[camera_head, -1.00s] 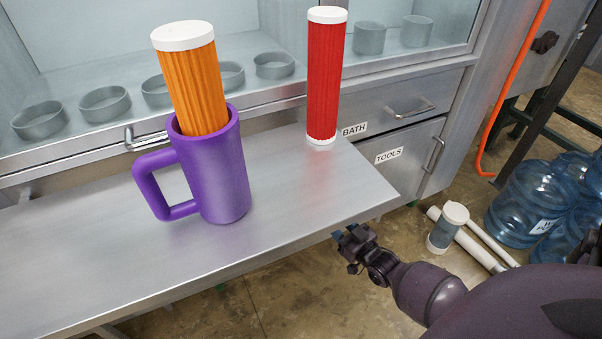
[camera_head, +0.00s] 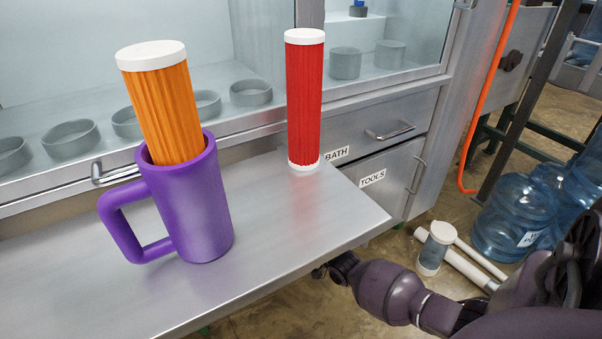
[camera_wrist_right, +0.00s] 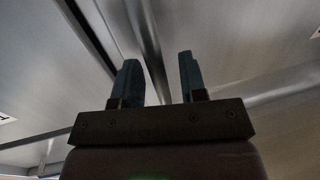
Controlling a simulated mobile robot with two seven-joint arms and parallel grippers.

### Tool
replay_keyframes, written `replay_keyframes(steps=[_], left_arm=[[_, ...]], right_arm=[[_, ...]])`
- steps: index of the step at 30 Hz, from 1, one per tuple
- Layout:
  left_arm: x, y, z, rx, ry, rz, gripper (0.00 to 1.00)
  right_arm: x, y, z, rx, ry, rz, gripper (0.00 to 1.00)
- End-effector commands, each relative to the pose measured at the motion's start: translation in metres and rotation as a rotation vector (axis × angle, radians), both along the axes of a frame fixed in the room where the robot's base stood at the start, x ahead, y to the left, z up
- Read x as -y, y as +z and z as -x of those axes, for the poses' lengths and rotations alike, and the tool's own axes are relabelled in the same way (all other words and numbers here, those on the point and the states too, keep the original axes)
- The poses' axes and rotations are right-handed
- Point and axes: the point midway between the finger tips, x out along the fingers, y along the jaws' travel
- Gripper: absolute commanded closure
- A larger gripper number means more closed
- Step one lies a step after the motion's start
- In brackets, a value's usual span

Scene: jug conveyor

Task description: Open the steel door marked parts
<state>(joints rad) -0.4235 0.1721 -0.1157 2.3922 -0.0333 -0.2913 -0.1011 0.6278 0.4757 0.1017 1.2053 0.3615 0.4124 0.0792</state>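No door with a readable "parts" label shows in either view. In the wrist view, steel panels (camera_wrist_right: 60,60) fill the picture, with a dark upright gap or bar (camera_wrist_right: 150,45) between them; I cannot tell which. Cut-off labels (camera_wrist_right: 5,118) at the left and right edges are unreadable. My right gripper (camera_wrist_right: 160,78) points at the panels, its two blue-grey fingers apart with nothing seen between them. In the head view the right arm reaches under the counter's front edge, and the counter hides the fingers. My left gripper is not in view.
The steel counter (camera_head: 290,235) carries a purple mug (camera_head: 195,210) holding an orange cylinder (camera_head: 165,110), and a red cylinder (camera_head: 305,105). Beyond are a drawer labelled BATH (camera_head: 375,125) and a door labelled TOOLS (camera_head: 395,180). Water jugs (camera_head: 515,215) and white pipes (camera_head: 465,265) occupy the right floor.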

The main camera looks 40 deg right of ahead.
Motion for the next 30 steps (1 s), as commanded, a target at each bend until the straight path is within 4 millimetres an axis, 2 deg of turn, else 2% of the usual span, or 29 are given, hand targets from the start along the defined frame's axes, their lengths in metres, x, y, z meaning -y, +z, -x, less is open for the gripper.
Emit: replay_keyframes(steps=[7,12,15,30], left_arm=[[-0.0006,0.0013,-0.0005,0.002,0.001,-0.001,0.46],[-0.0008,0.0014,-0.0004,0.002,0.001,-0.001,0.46],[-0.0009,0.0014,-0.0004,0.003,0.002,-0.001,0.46],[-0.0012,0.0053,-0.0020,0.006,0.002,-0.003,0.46]], right_arm=[[0.0001,0.0006,-0.0005,0.001,0.000,0.000,0.63],[0.0001,0.0005,-0.0003,0.001,0.000,0.000,0.89],[0.0001,0.0004,-0.0003,0.000,0.000,0.000,1.00],[-0.0022,0.0010,0.0061,0.001,-0.008,-0.002,1.00]])
